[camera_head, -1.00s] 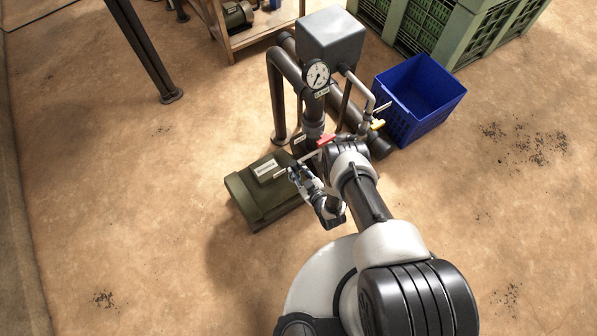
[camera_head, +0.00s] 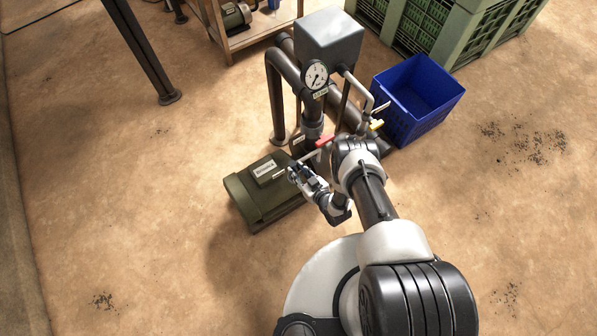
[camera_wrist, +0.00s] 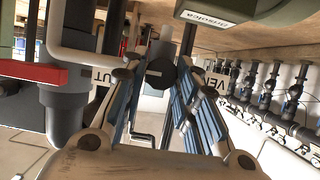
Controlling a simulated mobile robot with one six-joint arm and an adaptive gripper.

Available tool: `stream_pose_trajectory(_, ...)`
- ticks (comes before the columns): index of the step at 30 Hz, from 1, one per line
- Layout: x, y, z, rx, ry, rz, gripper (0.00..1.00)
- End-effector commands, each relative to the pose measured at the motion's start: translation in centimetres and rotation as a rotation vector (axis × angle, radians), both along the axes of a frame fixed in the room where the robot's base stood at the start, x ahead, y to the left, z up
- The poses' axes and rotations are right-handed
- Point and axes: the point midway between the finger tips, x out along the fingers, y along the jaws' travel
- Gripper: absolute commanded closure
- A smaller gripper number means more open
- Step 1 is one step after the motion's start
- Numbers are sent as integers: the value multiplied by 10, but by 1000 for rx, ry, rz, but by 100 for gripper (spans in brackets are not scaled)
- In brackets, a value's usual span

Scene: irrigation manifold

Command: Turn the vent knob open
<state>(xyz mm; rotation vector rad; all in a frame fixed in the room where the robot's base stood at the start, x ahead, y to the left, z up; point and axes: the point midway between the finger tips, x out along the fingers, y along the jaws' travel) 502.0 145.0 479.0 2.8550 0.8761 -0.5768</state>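The vent knob, a dark faceted knob (camera_wrist: 160,73), shows between my fingertips in the wrist view. A white label reading "VE…" (camera_wrist: 216,82) is just right of it, partly hidden by a finger. My gripper (camera_wrist: 158,88) is open, with a blue-padded finger on each side of the knob and apparent gaps; contact cannot be told. In the head view my gripper (camera_head: 293,173) is beside the pipework, at the right end of the green motor-like housing (camera_head: 252,196). I cannot make out the knob there.
A red lever (camera_head: 324,141) and a yellow handle (camera_head: 376,124) sit close to my arm. A gauge (camera_head: 316,75) and a grey box (camera_head: 331,37) stand above the pipes. A blue crate (camera_head: 419,98) is to the right.

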Motion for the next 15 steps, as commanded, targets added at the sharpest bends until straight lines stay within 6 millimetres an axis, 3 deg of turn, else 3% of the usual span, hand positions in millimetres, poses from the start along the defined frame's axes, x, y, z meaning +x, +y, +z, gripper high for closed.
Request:
stream_pose_trajectory(8,0,0,0,0,-1,0,53)
stream_pose_trajectory(15,0,0,0,1,-2,1,53)
